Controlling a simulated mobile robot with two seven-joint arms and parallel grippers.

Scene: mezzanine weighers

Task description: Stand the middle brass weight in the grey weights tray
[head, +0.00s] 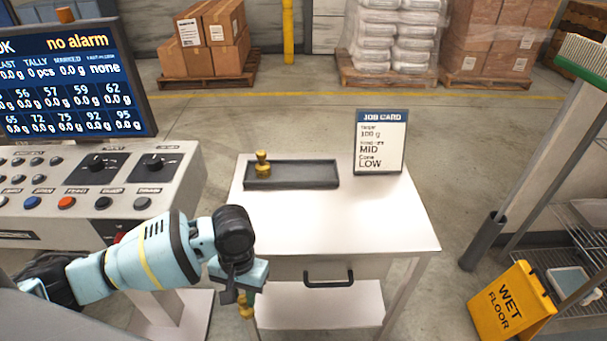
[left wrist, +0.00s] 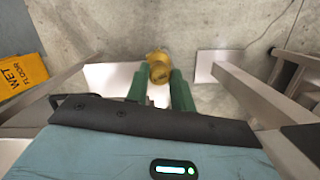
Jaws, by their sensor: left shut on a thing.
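The grey weights tray (head: 310,175) lies on the white table, with one brass weight (head: 263,167) upright at its left end and the rest of it empty. My left gripper (head: 243,292) is in front of the table's front edge, near the drawer, away from the tray. It is shut on another brass weight (head: 246,309), which hangs below its fingers. In the left wrist view the held brass weight (left wrist: 158,66) shows between the green fingers (left wrist: 157,86). The fingers partly hide it. I cannot tell its size against the one in the tray. My right gripper is not in view.
A job card (head: 380,142) stands at the table's back right. The tabletop (head: 335,220) is clear in front of the tray. A control console (head: 90,185) stands close on the left. A drawer handle (head: 328,279) juts from the table front. A yellow wet floor sign (head: 510,303) is at right.

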